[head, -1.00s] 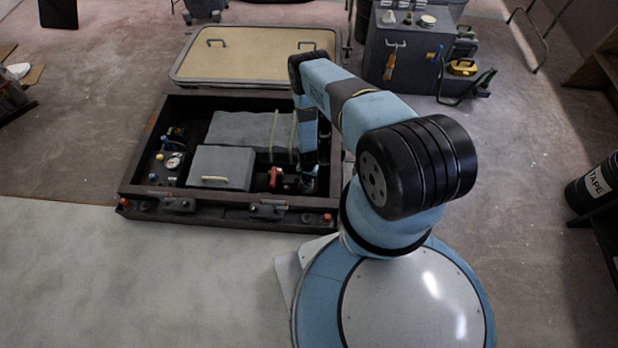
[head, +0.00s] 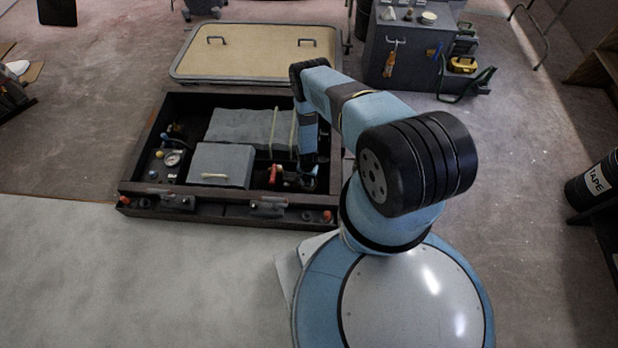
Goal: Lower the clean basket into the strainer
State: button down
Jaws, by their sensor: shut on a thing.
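My arm reaches into an open dark bay in the floor, and my gripper (head: 308,167) points down at its right side. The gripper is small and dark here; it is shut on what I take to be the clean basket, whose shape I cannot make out. The strainer is not clearly seen; dark fittings sit just below the gripper, in the bay's near right corner. I cannot tell whether the basket touches the strainer. A red valve handle (head: 273,176) stands just left of the gripper.
A grey box with a pale handle (head: 220,166) and a larger strapped grey block (head: 240,127) fill the bay's middle. A round gauge (head: 173,159) is at its left. The bay's dark rim (head: 225,213) surrounds them. A tan hatch panel (head: 255,52) lies behind.

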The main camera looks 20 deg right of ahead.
jog(key=shift+f, duration=1.3)
jog(key=c, duration=0.8)
grip_release()
jog(key=shift+c, duration=0.2)
jog(key=shift+r, duration=0.15)
jog(key=shift+w+r, duration=0.15)
jog(key=shift+r, duration=0.1)
notch_tip(320, 180, up, 13)
jog(key=shift+f, duration=0.1)
